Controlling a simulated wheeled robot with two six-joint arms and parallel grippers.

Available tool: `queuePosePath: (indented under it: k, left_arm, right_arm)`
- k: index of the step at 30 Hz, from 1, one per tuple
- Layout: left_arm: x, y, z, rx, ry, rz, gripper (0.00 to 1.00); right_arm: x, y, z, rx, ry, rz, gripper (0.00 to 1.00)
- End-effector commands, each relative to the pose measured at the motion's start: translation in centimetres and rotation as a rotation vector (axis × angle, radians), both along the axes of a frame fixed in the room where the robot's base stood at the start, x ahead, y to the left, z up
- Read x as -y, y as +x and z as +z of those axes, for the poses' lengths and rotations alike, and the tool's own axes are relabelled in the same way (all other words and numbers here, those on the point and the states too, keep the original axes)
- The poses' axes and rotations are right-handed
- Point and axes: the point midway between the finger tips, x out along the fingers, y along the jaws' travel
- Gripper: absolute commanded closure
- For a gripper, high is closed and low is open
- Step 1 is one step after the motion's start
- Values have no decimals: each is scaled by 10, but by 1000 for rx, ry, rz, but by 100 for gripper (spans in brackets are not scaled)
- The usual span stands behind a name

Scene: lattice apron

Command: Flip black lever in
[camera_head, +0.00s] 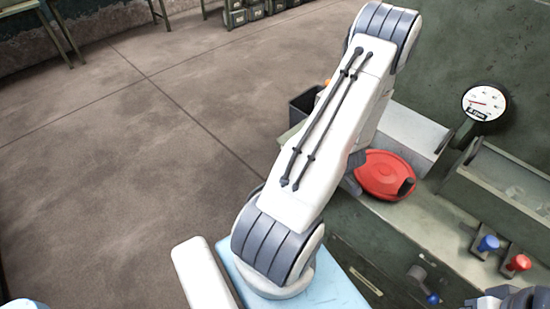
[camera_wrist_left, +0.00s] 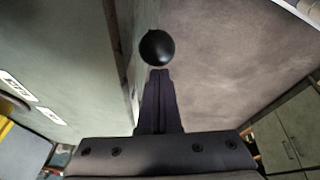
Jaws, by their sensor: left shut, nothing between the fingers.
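A round black knob (camera_wrist_left: 157,47), which looks like the end of the black lever, shows in the left wrist view just beyond my fingertips. The rest of the lever is hidden or cannot be made out. My left gripper (camera_wrist_left: 159,73) is shut and empty, its two dark fingers side by side and pointing at the knob. I cannot tell whether the tips touch it. In the head view my left arm crosses the middle, and its gripper and the knob are not visible. My right gripper is not in view.
In the head view a round gauge (camera_head: 485,102), a red round object (camera_head: 384,174), a blue knob (camera_head: 488,243) and a red knob (camera_head: 518,262) are on or by the green bench at right. A dark bin (camera_head: 302,108) stands behind my arm. The floor at left is clear.

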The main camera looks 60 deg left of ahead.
Motion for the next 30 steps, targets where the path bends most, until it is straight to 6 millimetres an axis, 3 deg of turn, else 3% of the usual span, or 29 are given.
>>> queuePosePath:
  k: [1,7,14,18,24,30]
  left_arm:
    - [9,2,-3,-3,-27,-17,100]
    - [9,3,-3,-2,-28,-20,100]
    - [-3,0,12,-1,-19,-18,100]
    - [-24,-5,32,1,-2,-16,100]
    - [-2,-2,76,3,0,-20,100]
    - [12,-1,106,2,0,-21,100]
  right_arm:
    - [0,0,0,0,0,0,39]
    - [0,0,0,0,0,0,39]
    - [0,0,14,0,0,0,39]
    - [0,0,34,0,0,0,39]
    - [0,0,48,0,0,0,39]
    - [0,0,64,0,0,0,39]
